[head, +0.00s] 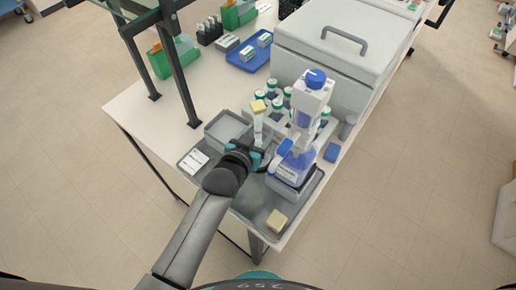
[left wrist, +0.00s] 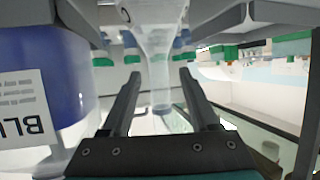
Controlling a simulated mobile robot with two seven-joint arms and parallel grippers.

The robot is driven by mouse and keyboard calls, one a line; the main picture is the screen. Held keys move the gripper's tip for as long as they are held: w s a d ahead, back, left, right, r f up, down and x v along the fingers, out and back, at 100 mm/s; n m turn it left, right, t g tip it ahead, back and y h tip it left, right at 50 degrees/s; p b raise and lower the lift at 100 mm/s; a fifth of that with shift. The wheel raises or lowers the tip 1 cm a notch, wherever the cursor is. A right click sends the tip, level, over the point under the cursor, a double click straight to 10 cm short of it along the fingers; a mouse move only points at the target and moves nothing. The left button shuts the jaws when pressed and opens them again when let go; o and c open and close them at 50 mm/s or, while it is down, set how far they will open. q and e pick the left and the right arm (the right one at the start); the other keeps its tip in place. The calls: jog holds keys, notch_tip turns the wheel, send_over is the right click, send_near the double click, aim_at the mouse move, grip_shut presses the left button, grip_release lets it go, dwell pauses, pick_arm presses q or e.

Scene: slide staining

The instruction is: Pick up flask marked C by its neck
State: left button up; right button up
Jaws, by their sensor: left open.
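In the left wrist view the two fingers (left wrist: 160,98) are open and apart. A clear neck (left wrist: 160,75) shows between and beyond them, and no grip on it shows. My right gripper is in neither view.
A blue-filled labelled bottle (head: 296,162) stands close right of the gripper; its side also shows in the left wrist view (left wrist: 70,75). Several green-capped bottles (head: 272,84) stand behind.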

pick_arm(q)
jog(key=shift+x, duration=1.2)
grip_shut()
